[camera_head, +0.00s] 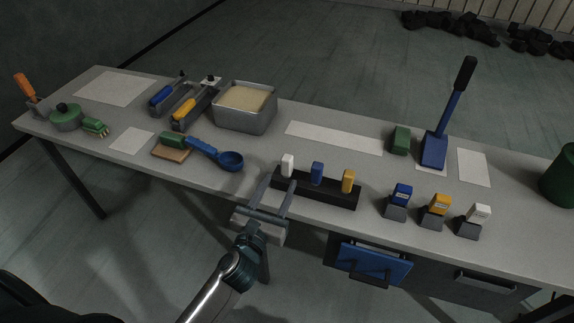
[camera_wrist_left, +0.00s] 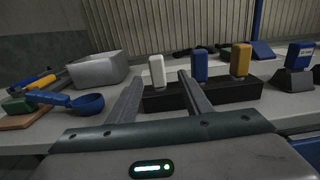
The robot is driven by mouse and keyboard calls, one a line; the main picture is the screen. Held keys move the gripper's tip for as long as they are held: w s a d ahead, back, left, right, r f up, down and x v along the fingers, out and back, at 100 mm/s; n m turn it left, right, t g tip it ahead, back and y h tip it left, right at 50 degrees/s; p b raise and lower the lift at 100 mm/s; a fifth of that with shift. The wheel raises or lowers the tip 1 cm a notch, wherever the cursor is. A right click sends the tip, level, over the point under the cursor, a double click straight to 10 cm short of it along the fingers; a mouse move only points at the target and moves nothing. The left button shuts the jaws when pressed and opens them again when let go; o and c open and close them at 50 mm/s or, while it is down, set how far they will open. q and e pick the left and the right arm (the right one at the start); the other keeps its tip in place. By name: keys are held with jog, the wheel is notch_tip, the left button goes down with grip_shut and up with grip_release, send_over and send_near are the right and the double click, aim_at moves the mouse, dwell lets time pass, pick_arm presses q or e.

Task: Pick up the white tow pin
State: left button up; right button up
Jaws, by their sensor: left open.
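The white tow pin (camera_head: 287,163) stands upright at the left end of a black rack (camera_head: 320,193), beside a blue pin (camera_head: 317,172) and a yellow pin (camera_head: 348,180). My left gripper (camera_head: 281,178) is open at the table's front edge, its fingers pointing toward the white pin. In the left wrist view the white pin (camera_wrist_left: 157,71) shows between the two fingers (camera_wrist_left: 160,78), with the rack (camera_wrist_left: 222,93) behind and to the right. I cannot tell whether the fingertips reach past it; no contact shows. My right gripper is not in view.
A blue ladle (camera_head: 230,160) and a grey bin (camera_head: 245,108) lie left of the rack. Several labelled blocks on grey stands, such as the blue one (camera_head: 401,195), stand to its right. A blue panel (camera_head: 372,264) hangs below the table edge.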

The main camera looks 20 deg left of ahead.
aim_at(286, 168)
pick_arm(q)
jog(key=w, duration=0.6)
jog(key=shift+p, duration=0.35)
jog(key=shift+w+d, duration=0.1)
jog(key=shift+w, duration=0.6)
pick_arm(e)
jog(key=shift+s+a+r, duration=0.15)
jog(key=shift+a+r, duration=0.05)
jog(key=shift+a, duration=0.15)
pick_arm(q)
jog(key=shift+w, duration=0.35)
jog(key=shift+w+f+p, duration=0.15)
jog(key=shift+w+p, duration=0.4)
jog(key=shift+w, duration=1.7)
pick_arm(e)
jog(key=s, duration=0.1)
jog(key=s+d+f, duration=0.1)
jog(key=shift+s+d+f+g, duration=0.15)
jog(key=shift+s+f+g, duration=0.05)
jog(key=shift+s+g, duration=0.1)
